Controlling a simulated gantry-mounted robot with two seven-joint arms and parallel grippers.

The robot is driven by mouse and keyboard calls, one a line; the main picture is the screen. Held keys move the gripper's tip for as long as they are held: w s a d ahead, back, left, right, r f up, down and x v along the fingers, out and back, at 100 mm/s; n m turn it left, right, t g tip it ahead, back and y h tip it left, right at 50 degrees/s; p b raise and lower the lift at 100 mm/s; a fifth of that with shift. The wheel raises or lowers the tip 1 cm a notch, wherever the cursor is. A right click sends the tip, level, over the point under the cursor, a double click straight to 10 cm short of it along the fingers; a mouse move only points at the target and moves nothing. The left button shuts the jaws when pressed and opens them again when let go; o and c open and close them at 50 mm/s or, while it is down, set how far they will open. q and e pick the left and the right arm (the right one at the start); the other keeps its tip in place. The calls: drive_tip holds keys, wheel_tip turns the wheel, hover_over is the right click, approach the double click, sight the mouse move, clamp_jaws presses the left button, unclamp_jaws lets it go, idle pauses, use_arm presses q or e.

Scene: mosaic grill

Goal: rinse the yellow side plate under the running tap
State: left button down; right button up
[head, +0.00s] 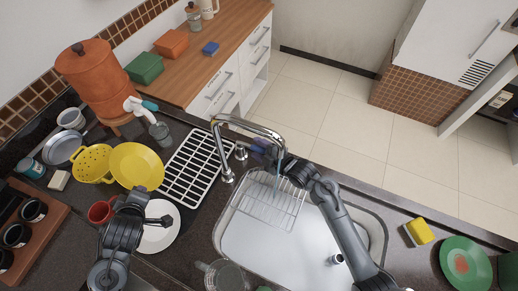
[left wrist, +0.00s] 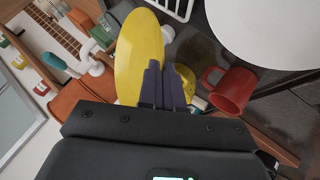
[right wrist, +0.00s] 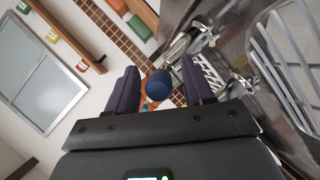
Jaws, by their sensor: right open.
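The yellow side plate (head: 136,166) is off to the left of the sink, tilted, in front of the yellow colander. It also shows in the left wrist view (left wrist: 138,50). My left gripper (head: 136,196) has its fingers together at the plate's near rim, apparently pinching it. My right gripper (head: 262,147) is open beside the tap. In the right wrist view a dark blue round knob (right wrist: 158,85) shows between its fingers.
A white plate (head: 160,236) and red mug (head: 100,211) lie near my left gripper. The yellow colander (head: 92,164) is left of the side plate. A drying rack (head: 197,168) lies left of the tap. A glass jug (head: 225,275) stands at the sink's front edge.

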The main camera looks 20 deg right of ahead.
drive_tip(key=v, duration=1.2)
drive_tip(key=shift+r, duration=0.1)
